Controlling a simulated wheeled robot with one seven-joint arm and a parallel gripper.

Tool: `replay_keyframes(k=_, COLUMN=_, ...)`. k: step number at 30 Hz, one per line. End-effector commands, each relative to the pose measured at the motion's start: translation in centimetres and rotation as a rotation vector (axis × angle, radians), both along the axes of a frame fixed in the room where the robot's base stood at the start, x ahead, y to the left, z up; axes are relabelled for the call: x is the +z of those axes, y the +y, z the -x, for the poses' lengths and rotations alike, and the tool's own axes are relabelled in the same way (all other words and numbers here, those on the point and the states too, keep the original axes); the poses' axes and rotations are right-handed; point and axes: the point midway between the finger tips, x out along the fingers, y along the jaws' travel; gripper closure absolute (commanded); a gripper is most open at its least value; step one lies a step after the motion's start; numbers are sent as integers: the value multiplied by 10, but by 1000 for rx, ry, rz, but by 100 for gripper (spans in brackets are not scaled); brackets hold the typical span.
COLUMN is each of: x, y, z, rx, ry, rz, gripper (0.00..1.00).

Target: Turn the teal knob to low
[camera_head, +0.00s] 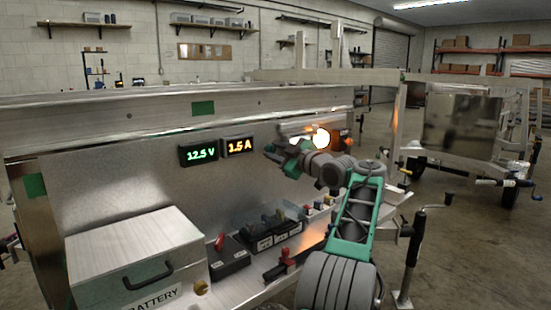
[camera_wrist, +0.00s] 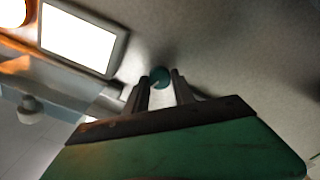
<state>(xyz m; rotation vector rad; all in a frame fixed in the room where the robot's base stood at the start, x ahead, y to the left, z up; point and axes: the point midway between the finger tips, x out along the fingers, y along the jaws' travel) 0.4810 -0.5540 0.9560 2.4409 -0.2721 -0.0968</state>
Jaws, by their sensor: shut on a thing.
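The teal knob (camera_wrist: 159,76) shows in the wrist view as a small round disc with a pale pointer line, on a grey metal panel. My gripper (camera_wrist: 160,88) has its two dark fingers on either side of the knob and is shut on it. In the head view my gripper (camera_head: 272,150) reaches the trailer's side panel, to the right of the lit displays, and it hides the knob there. I cannot read any low marking or the knob's exact setting.
A voltage display (camera_head: 198,153) reads 12.5 V and a current display (camera_head: 239,146) reads 1.5 A. A bright lamp (camera_head: 321,139) glows right of my gripper. A battery box (camera_head: 135,250) and black switch units (camera_head: 262,230) stand below on the ledge.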

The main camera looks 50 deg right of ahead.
Motion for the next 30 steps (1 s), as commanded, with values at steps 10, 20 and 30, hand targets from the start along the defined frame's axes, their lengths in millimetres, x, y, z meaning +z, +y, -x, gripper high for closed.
replay_keyframes(k=10, x=-3, y=0, z=-1, rx=1, ry=57, rz=247, gripper=100)
replay_keyframes(k=20, x=-2, y=1, z=0, rx=1, ry=81, rz=353, gripper=100)
replay_keyframes(k=30, x=-1, y=1, z=0, rx=1, ry=84, rz=366, gripper=100)
